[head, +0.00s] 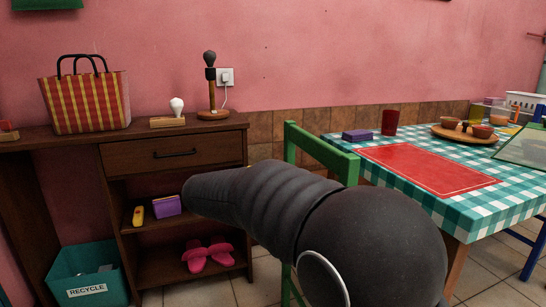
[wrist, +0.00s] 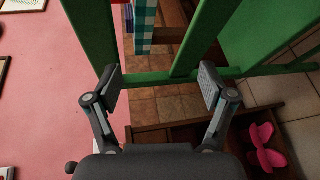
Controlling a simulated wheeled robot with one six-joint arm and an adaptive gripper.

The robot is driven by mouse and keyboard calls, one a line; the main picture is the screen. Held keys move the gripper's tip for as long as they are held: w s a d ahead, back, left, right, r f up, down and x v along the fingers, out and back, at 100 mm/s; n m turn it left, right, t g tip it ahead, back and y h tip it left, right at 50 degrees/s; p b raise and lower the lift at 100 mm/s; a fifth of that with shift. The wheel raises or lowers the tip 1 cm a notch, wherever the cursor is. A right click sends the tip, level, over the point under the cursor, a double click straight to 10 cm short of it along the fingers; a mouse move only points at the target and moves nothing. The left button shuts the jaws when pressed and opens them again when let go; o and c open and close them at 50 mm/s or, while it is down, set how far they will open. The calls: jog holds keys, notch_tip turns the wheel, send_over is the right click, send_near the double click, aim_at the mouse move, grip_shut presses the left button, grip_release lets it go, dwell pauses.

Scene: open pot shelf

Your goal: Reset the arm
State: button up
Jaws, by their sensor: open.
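My gripper (wrist: 162,88) is open in the wrist view, its two fingers spread wide with nothing between the pads. Behind the fingers is a green chair (wrist: 195,40), whose bars cross the view; I cannot tell how near the fingers are to it. In the head view my dark arm crosses the lower middle, and my gripper is hidden there. The green chair (head: 346,165) stands behind the arm, partly covered by it.
A wooden cabinet (head: 130,155) with shelves stands left, pink slippers (head: 208,255) on its bottom shelf. A teal recycle bin (head: 88,275) is beside it. A table with a checkered cloth (head: 450,208) is right, bearing a red mat (head: 425,168). Some tiled floor (head: 205,293) is clear.

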jog(key=s+d+f+m+g+y+p, duration=0.1)
jog(key=s+d+f+g+y, duration=0.2)
jog(key=s+f, duration=0.4)
jog(key=s+d+f+m+g+y, duration=0.1)
jog(key=s+d+f+g+y, duration=0.3)
jog(key=s, duration=0.5)
jog(key=s+d+r+m+t+y+p, duration=0.1)
jog(key=s+m, duration=0.3)
jog(key=s, duration=0.5)
jog(key=s+d+r+m+t+y+p, duration=0.1)
jog(key=s+d+r+m+y+p, duration=0.1)
jog(key=s, duration=0.7)
jog(key=d+m+y, duration=0.1)
jog(key=d, duration=0.1)
jog(key=shift+s+d+m, duration=0.3)
jog(key=shift+m, duration=0.1)
